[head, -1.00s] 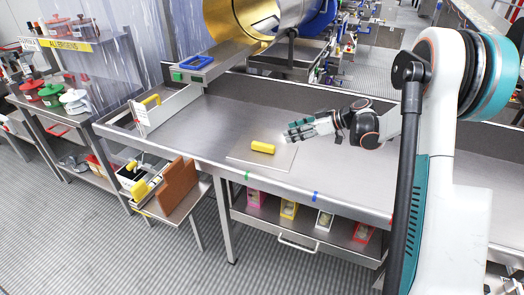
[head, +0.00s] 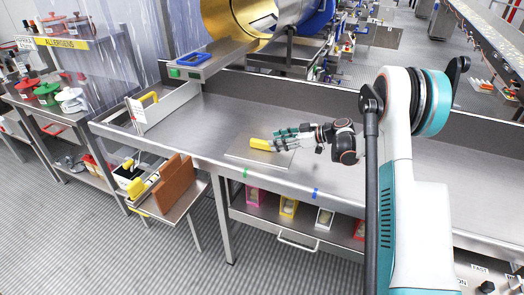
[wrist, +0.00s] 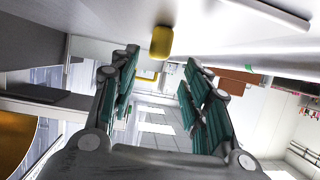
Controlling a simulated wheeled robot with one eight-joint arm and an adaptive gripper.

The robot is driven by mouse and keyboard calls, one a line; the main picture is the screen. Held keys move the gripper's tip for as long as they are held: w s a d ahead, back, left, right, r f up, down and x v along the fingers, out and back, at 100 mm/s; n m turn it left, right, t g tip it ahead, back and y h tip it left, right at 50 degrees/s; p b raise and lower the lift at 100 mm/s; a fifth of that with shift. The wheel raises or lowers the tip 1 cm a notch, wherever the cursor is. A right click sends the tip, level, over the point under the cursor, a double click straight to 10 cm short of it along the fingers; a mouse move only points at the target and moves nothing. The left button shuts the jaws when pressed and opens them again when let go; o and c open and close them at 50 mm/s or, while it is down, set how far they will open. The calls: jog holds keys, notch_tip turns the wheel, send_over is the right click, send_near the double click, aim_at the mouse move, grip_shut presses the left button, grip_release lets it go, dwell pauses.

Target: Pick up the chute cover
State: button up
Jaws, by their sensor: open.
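The chute cover (head: 237,153) is a flat grey metal plate with a yellow bar handle (head: 260,144) on top. It lies flat on the steel table. My gripper (head: 277,139) is open and low over the plate, with its fingers pointing left at the right end of the handle. In the wrist view the yellow handle (wrist: 161,42) shows end-on, just beyond and between the spread fingertips of my gripper (wrist: 162,62). The fingers cover the right part of the handle in the head view. I cannot tell whether they touch it.
The steel table (head: 205,125) has free room around the plate. A gold drum (head: 238,32) stands behind it. A side shelf holds brown boards (head: 173,182). Small coloured boxes, including a yellow one (head: 289,207), stand on the shelf below.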

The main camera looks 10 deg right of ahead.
aim_at(266, 142)
jog(key=b+x, duration=0.2)
jog(key=x, duration=0.3)
jog(key=shift+w+f, duration=0.1)
jog(key=shift+w, duration=0.15)
grip_shut()
